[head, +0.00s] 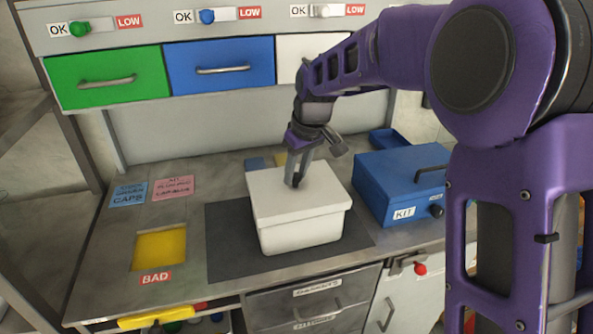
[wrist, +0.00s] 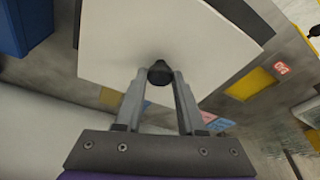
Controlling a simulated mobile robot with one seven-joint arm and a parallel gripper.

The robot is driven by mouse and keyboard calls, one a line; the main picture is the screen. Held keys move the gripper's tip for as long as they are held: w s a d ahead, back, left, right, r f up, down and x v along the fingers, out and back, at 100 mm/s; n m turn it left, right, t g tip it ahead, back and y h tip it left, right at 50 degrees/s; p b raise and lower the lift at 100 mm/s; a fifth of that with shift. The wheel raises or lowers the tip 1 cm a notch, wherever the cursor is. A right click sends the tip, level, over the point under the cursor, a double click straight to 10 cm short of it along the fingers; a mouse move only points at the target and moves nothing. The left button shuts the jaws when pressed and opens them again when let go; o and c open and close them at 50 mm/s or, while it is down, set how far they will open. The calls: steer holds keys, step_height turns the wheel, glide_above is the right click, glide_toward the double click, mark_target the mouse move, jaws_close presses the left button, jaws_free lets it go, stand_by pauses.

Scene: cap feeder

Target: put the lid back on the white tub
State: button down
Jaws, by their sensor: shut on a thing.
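The white tub (head: 300,235) stands on a dark mat in the middle of the worktop. Its white lid (head: 318,200) lies over the top of the tub; I cannot tell whether it is fully seated. The tub's inside is hidden.
A blue KIT box (head: 385,185) stands close to the right of the tub. A yellow BAD square (head: 160,248) and notes (head: 173,188) lie to the left. Green (head: 105,78), blue (head: 220,68) and white drawers (head: 300,55) line the back. The dark mat (head: 228,250) has free room left of the tub.

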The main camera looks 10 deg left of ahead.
steer(key=shift+f+b, duration=0.55)
steer(key=shift+f, duration=0.75)
stand_by(2.2)
steer(key=shift+c, duration=2.2)
jaws_free()
steer(key=shift+o, duration=0.2)
steer(key=o, duration=0.4)
steer(key=shift+r+p, duration=2.75)
steer(key=shift+r, duration=0.8)
